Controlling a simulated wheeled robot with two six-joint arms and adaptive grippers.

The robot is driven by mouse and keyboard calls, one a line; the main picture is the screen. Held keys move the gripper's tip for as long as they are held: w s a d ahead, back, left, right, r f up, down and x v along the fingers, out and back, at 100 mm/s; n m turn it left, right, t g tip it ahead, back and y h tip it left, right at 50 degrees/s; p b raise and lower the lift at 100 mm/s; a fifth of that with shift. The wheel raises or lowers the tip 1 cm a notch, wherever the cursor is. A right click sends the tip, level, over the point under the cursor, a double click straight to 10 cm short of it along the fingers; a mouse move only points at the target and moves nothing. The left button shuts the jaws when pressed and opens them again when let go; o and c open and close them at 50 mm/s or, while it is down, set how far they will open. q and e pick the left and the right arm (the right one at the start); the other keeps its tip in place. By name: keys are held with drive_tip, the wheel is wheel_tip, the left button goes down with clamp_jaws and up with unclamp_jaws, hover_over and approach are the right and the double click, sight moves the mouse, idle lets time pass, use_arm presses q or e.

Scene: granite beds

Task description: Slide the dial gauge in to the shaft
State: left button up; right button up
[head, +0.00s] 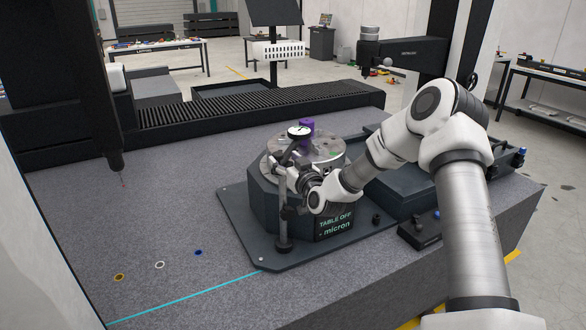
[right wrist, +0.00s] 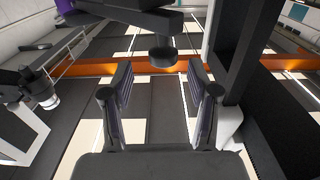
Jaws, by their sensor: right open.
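The dial gauge (head: 299,131) has a round white face with a dark rim. In the head view it stands above the round metal table, close to a purple block (head: 307,126). An upright post (head: 283,210) on a round dark base stands in front of the table. My right gripper (head: 285,173) is beside the upper post, partly hidden by its own wrist. In the right wrist view its two fingers (right wrist: 158,88) are apart with nothing clearly between them, and a dark cylindrical part (right wrist: 162,56) shows beyond them. I cannot make out which part is the shaft. My left gripper is out of view.
The round table (head: 330,152) sits on a dark block with a "TABLE OFF" display (head: 334,225). A dark probe (head: 118,160) hangs at left. The granite bed (head: 190,205) is mostly clear there, with several small coloured rings. A small dark box (head: 420,230) lies right.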

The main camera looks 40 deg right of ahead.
drive_tip(key=v, duration=0.7)
drive_tip(key=shift+s+d+f, duration=0.1)
